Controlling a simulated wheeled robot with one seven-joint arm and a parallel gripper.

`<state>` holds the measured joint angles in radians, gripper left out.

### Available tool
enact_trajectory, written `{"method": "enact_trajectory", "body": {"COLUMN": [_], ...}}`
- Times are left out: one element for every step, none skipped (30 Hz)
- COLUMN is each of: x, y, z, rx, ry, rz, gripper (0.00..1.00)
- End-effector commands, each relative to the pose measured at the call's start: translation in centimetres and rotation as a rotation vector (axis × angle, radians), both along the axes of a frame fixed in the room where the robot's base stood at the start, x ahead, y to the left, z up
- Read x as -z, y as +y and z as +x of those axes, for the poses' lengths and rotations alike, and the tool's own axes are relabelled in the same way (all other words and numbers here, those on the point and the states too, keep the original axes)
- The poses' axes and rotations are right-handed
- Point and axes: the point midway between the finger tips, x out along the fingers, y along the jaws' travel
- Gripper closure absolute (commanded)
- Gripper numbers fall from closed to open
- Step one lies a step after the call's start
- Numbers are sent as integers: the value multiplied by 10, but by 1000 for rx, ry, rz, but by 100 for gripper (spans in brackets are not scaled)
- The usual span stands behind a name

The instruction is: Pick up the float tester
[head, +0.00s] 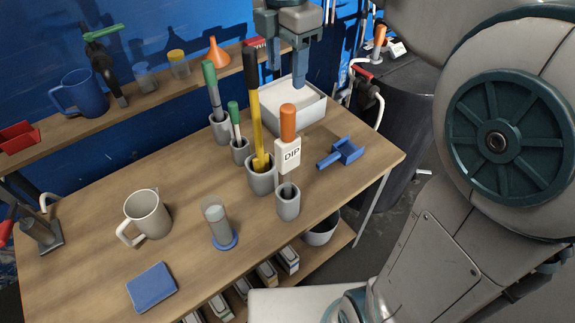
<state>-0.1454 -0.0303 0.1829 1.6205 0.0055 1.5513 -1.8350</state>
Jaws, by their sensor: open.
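No item is plainly marked as a float tester, and I cannot tell for sure which one it is. An orange-handled tool with a white "DIP" label (288,155) stands upright in a grey cup (288,207) at the table's right front. A black and yellow tool (252,105) stands in a larger grey cup (261,180) just left of it. Two green-topped sticks (211,85) (234,115) stand in smaller grey cups behind. My gripper (286,75) is open and empty, pointing down at the back, near the white box and apart from the tools.
A white box (312,108) stands at the back right, with a blue holder (342,153) in front. A clear cylinder on a blue base (219,222), a beige mug (148,213) and a blue pad (151,286) are on the wooden table (90,255). A shelf (115,110) runs behind.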

Motion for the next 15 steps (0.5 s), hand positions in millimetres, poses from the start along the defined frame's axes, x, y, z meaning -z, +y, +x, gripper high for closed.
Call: {"method": "enact_trajectory", "body": {"x": [6, 10, 17, 23, 29, 37, 43, 49, 56, 61, 66, 71, 74, 76, 79], "y": [0, 0, 0, 0, 0, 0, 0, 0, 0, 0, 0, 0, 0, 0, 0], "z": [0, 0, -1, -1, -1, -1, -1, -1, -1, -1, -1, -1, 0, 0, -1], "rx": [-6, -7, -6, -6, -5, -5, -5, -4, -4, -4, -4, -3, -3, -3, -3], "ry": [4, 3, 5, 4, 5, 6, 4, 5, 4, 4, 3, 3, 2, 2, 2], "rz": [-1, -1, -1, -1, -1, -2, -1, -1, -1, -1, -1, -1, -1, 0, -1], "gripper": [48, 48, 48, 48, 48, 48, 48, 48, 48, 48, 48, 48, 48, 48, 48]}}
